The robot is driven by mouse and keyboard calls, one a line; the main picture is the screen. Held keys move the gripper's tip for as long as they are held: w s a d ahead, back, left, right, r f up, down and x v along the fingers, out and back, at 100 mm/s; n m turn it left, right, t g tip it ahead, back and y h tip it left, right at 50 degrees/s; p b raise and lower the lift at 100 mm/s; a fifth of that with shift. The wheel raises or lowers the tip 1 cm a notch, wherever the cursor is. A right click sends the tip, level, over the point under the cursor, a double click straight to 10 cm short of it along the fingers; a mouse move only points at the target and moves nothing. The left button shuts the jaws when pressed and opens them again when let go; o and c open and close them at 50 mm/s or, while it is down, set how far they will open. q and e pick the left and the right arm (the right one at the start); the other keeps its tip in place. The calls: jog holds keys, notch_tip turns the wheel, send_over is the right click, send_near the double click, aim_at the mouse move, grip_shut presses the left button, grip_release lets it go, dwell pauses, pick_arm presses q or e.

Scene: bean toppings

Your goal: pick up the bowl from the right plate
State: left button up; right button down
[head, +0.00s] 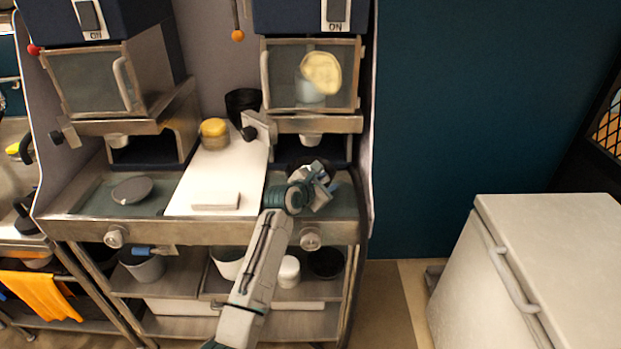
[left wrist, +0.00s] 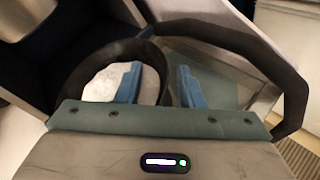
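A dark bowl (head: 302,166) is at the right-hand work station, under the right machine, partly hidden by my left gripper (head: 322,187). In the left wrist view the bowl's dark rim (left wrist: 70,88) curves around something white inside it. The rim passes between the two blue fingertips of my left gripper (left wrist: 161,88). One finger is over the bowl's inside and the other is outside it. The fingers are apart, with a gap on either side of the rim. The right plate (head: 344,202) shows as a grey-green surface beside the gripper. My right gripper is not seen.
A white board (head: 187,196) with a pale block (head: 215,201) and a yellow-topped container (head: 214,133) lies between the stations. A dark disc (head: 132,190) lies on the left plate. The right machine and its side wall stand close around my gripper. A white chest (head: 560,250) stands right.

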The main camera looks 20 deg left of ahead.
pick_arm(q)
jog(key=shift+w+d+f, duration=0.1)
jog(key=shift+w+f, duration=0.05)
jog(key=shift+w, duration=0.1)
jog(key=shift+s, duration=0.1)
grip_shut()
